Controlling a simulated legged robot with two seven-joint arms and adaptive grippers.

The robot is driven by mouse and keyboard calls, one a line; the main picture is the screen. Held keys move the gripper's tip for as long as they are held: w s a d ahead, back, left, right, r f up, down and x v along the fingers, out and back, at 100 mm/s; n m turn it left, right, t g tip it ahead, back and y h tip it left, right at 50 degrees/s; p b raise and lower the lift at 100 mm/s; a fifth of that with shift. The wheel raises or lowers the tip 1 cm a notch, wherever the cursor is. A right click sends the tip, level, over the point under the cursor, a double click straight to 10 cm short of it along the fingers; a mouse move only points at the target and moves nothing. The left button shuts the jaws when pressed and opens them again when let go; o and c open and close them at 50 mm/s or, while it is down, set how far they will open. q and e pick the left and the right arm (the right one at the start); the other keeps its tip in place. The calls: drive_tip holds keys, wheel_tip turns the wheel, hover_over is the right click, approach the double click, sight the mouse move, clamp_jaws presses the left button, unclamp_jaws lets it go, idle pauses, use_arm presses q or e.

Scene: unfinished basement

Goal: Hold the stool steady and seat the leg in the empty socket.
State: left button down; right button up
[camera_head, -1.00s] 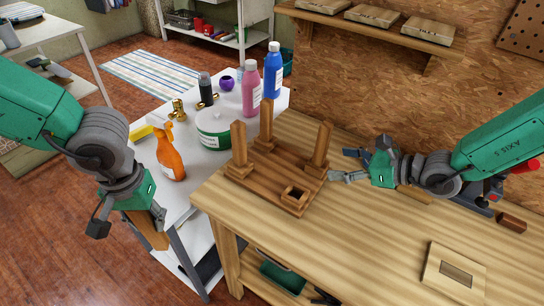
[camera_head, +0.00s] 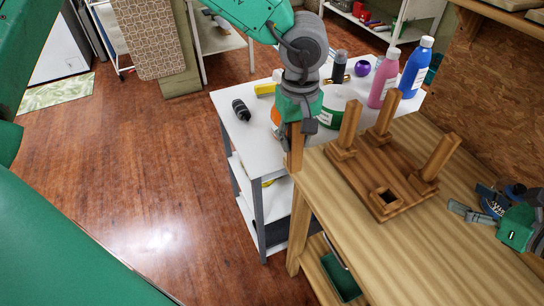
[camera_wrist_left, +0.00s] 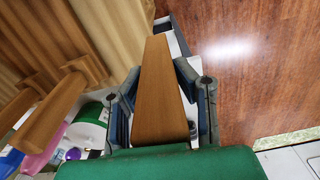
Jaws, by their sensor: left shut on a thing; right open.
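The wooden stool lies upside down on the workbench, its seat (camera_head: 378,174) flat and three legs upright. Its empty square socket (camera_head: 385,195) is at the near corner. My left gripper (camera_head: 297,128) is shut on the loose wooden leg (camera_head: 295,154), which hangs upright by the bench's left corner, left of the stool and apart from it. In the left wrist view the leg (camera_wrist_left: 160,98) sits between both fingers (camera_wrist_left: 158,82); two stool legs show at left. My right gripper (camera_head: 472,201) is open and empty, right of the stool with a small gap to it.
A white cart (camera_head: 240,132) stands left of the workbench (camera_head: 345,232), with a green-labelled tub (camera_head: 333,106), a pink bottle (camera_head: 384,78), a blue bottle (camera_head: 417,68) and a dark ribbed object (camera_head: 241,110). A green bin (camera_head: 341,278) is below the bench. The bench front is clear.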

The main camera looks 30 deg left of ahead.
sight(420, 171)
drive_tip(key=shift+a, duration=0.55)
use_arm(q)
drive_tip(key=w+d+r+n, duration=0.6)
drive_tip(key=d+r+n, duration=0.45)
drive_tip(key=n, duration=0.75)
use_arm(e)
drive_tip(key=shift+d, duration=0.4)
drive_tip(key=shift+a, duration=0.3)
drive_tip(key=shift+w+d+f, duration=0.1)
drive_tip(key=shift+d, duration=0.05)
drive_tip(key=shift+w+a+f, duration=0.15)
drive_tip(key=shift+w+a, duration=0.05)
drive_tip(key=shift+a, duration=0.05)
drive_tip(key=x, duration=1)
drive_tip(key=shift+a, duration=0.3)
drive_tip(key=shift+w+a+f, duration=0.15)
drive_tip(key=shift+w+a, duration=0.1)
drive_tip(key=shift+d, duration=0.15)
use_arm(q)
drive_tip(key=s+d+r+n, duration=0.2)
drive_tip(key=d+r+n, duration=0.9)
drive_tip(key=n, duration=0.7)
drive_tip(key=shift+s+d+r+n, duration=0.15)
drive_tip(key=shift+s+r+n, duration=0.1)
drive_tip(key=shift+s+n, duration=0.15)
use_arm(e)
drive_tip(key=shift+a, duration=0.25)
clamp_jaws()
